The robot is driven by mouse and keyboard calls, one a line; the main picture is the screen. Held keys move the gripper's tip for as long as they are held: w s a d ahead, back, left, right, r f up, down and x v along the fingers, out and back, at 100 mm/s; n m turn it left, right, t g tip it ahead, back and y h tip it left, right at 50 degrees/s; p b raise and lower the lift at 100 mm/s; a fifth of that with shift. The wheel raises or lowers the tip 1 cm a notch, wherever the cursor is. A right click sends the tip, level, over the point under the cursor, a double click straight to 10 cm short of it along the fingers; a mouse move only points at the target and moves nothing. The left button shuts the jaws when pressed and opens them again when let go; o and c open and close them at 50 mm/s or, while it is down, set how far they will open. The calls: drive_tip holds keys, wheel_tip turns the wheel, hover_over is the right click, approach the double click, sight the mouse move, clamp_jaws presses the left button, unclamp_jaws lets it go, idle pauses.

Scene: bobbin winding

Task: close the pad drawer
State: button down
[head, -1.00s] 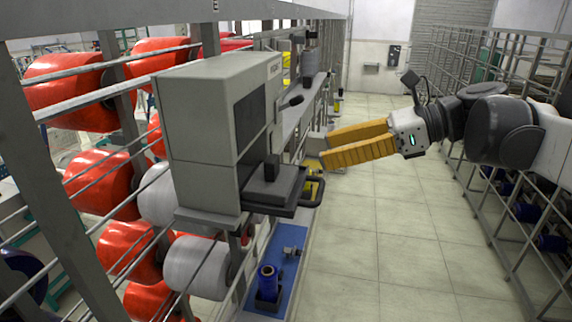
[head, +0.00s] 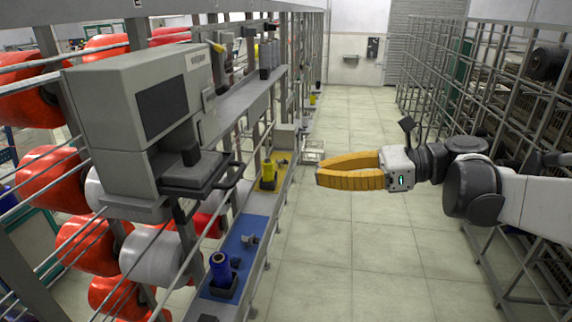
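The pad drawer (head: 196,173) is a dark, flat tray sticking out of the front of the grey machine (head: 110,125), with a small dark block (head: 191,154) standing on it. Its dark loop handle (head: 233,177) points right, toward the aisle. The drawer stands open. My gripper (head: 318,171), with two long orange fingers, is in the air over the aisle, to the right of the handle and clear of it. Its fingers point left and hold nothing that I can see. Their tips look close together, but the angle hides whether they meet.
Racks of red and white spools stand behind the machine. The aisle floor (head: 345,250) is clear; a metal rack (head: 480,90) lines the right.

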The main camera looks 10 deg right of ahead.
drive_tip(key=p, duration=0.3)
approach(212, 173)
wheel_tip(212, 173, down, 2)
drive_tip(key=shift+a+f, duration=0.25)
drive_tip(key=shift+a, duration=0.6)
drive_tip(key=shift+w+a, duration=0.1)
drive_tip(key=shift+a, duration=0.05)
drive_tip(key=x, duration=0.3)
drive_tip(key=r+b+x, duration=0.1)
drive_tip(key=x, duration=0.2)
drive_tip(key=r+b+x, duration=0.1)
drive_tip(key=x, duration=0.2)
drive_tip(key=shift+w+a, duration=0.25)
drive_tip(key=shift+a, duration=0.1)
